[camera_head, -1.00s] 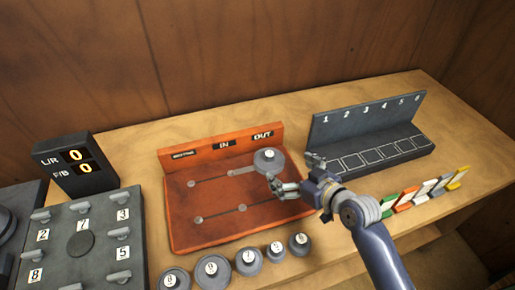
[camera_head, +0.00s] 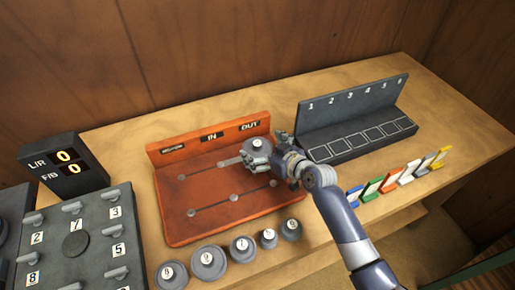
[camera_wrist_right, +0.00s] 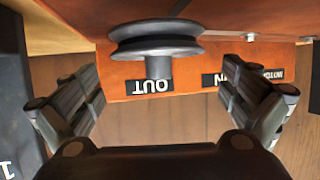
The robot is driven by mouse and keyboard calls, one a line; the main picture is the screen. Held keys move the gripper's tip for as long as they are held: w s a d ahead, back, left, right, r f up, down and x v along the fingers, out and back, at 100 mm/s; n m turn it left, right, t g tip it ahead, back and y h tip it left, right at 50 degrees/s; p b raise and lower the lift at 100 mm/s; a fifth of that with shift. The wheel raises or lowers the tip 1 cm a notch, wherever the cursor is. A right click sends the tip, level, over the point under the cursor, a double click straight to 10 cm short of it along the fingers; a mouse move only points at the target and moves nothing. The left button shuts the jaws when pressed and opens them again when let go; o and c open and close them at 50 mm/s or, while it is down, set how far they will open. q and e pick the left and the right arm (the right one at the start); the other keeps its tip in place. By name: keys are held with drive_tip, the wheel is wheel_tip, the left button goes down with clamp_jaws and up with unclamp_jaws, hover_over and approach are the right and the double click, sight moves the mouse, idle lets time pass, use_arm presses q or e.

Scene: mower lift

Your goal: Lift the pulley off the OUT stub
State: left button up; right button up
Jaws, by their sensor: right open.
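The grey grooved pulley (camera_head: 256,147) sits on the stub by the OUT label at the right end of the orange board (camera_head: 180,222). In the right wrist view the pulley (camera_wrist_right: 155,44) is seen side on, with its hub pointing toward the OUT label (camera_wrist_right: 152,86). My right gripper (camera_head: 265,160) is at the pulley's near right side in the head view. In the right wrist view its fingers (camera_wrist_right: 158,100) are spread wide, one on each side of the pulley, with nothing between them touching it. My left gripper is in neither view.
Several loose pulleys (camera_head: 208,262) stand in a row before the board. A dark numbered rack (camera_head: 340,142) stands close behind my right gripper. Coloured cards (camera_head: 390,184) stand at the right. A display (camera_head: 65,165) and a numbered panel (camera_head: 80,262) are at the left.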

drive_tip(key=x, duration=0.2)
drive_tip(key=shift+w+a+f, duration=0.1)
drive_tip(key=shift+w, duration=0.15)
drive_tip(key=shift+a, duration=0.1)
drive_tip(key=c, duration=1.2)
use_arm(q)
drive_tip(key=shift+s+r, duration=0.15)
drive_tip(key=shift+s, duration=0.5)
use_arm(e)
drive_tip(key=shift+c, duration=0.2)
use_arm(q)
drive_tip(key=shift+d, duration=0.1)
